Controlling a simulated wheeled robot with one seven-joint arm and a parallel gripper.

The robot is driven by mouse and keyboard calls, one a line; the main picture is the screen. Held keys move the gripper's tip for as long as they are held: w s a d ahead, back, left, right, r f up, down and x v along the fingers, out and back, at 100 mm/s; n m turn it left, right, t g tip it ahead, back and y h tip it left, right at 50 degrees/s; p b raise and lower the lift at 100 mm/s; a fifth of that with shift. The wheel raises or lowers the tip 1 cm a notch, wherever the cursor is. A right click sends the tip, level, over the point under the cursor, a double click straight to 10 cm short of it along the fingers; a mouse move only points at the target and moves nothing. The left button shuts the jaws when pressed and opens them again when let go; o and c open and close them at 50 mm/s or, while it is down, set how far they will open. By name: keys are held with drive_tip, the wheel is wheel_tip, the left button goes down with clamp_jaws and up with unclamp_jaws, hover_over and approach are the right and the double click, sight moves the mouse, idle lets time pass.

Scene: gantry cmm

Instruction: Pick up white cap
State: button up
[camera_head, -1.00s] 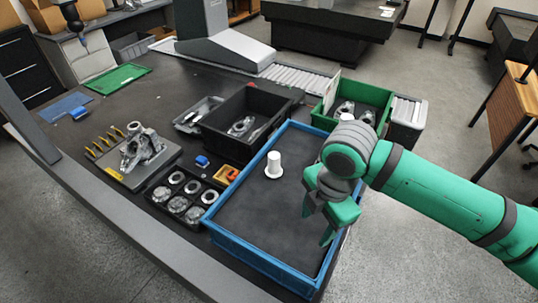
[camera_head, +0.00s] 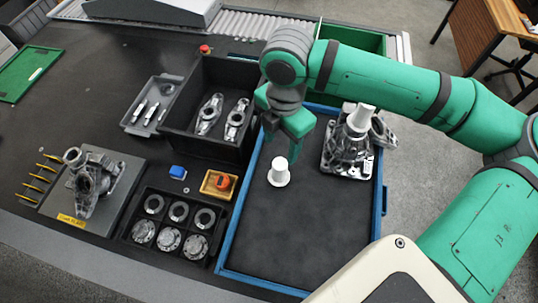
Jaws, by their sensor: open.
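The white cap (camera_head: 279,173) stands upright on the dark floor of the blue-edged tray (camera_head: 234,218), near its left side. It has a narrow top and a wider flange at its base. My gripper (camera_head: 283,143) is open and empty, pointing down just behind the cap in the head view. One green finger hangs close to the cap's top right. I cannot tell the exact height gap between them. A second white cap-like piece (camera_head: 363,116) sits on a metal casting (camera_head: 347,150) at the tray's right side.
A black bin (camera_head: 180,136) with metal parts stands left of the tray. A small orange tray (camera_head: 217,185) and a black holder of rings (camera_head: 126,236) lie near its left wall. The tray's front floor is clear. My arm covers part of a green bin (camera_head: 372,42).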

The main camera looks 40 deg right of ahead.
sight(280, 163)
wheel_tip(280, 163, down, 5)
drive_tip(key=shift+w+r, duration=0.1)
drive_tip(key=shift+r, duration=0.1)
drive_tip(key=shift+s+f, duration=0.2)
drive_tip(key=shift+f, duration=1.3)
drive_tip(key=shift+s+f, duration=0.2)
drive_tip(key=shift+f, duration=1.25)
drive_tip(key=c, duration=1.1)
